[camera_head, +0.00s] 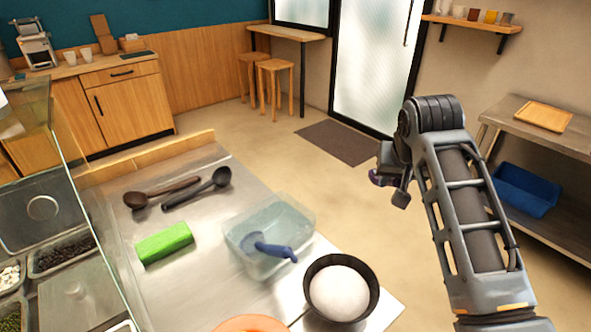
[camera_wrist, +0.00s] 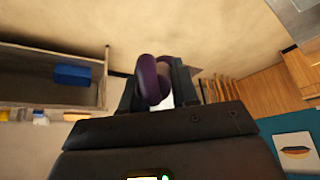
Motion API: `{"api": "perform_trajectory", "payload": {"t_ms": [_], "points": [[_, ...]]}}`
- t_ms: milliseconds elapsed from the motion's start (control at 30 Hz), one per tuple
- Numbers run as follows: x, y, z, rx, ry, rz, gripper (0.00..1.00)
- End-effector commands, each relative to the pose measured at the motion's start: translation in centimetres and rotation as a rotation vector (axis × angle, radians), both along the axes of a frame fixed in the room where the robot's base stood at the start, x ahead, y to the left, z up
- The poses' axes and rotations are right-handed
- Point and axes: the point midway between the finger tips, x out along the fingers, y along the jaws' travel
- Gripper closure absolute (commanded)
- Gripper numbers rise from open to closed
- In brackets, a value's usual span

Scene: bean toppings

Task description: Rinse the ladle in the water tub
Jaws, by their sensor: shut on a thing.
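The clear water tub (camera_head: 236,243) stands on the steel counter. A blue ladle (camera_head: 268,247) rests in it, its handle leaning over the tub's right side. My gripper (camera_head: 388,185) is raised to the right of the tub and apart from it. It is shut on a purple rounded thing (camera_wrist: 148,80), of which a small part also shows in the head view (camera_head: 378,179). Too little of it shows to tell whether it is a ladle. A brown ladle (camera_head: 160,192) and a black ladle (camera_head: 200,187) lie on the counter behind the tub, to its left.
A black bowl of white contents (camera_head: 340,290) stands right of the tub, near the counter's edge. A green block (camera_head: 164,243) lies left of the tub. An orange rounded thing (camera_head: 250,324) is at the bottom edge. Topping bins (camera_head: 62,252) sit behind glass at left.

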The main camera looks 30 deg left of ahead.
Motion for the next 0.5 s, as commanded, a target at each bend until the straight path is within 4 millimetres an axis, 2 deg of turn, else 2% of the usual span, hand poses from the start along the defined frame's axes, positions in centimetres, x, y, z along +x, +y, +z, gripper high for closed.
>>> {"api": "perform_trajectory", "payload": {"t_ms": [33,200,333,500], "points": [[-1.5,2.4,0.9,-0.007,0.018,0.060,1.00],[-7.3,8.9,3.3,-0.048,0.092,0.260,1.00],[-11.4,12.3,4.7,-0.089,0.137,0.394,1.00],[-15.0,14.7,5.7,-0.131,0.175,0.509,1.00]]}}
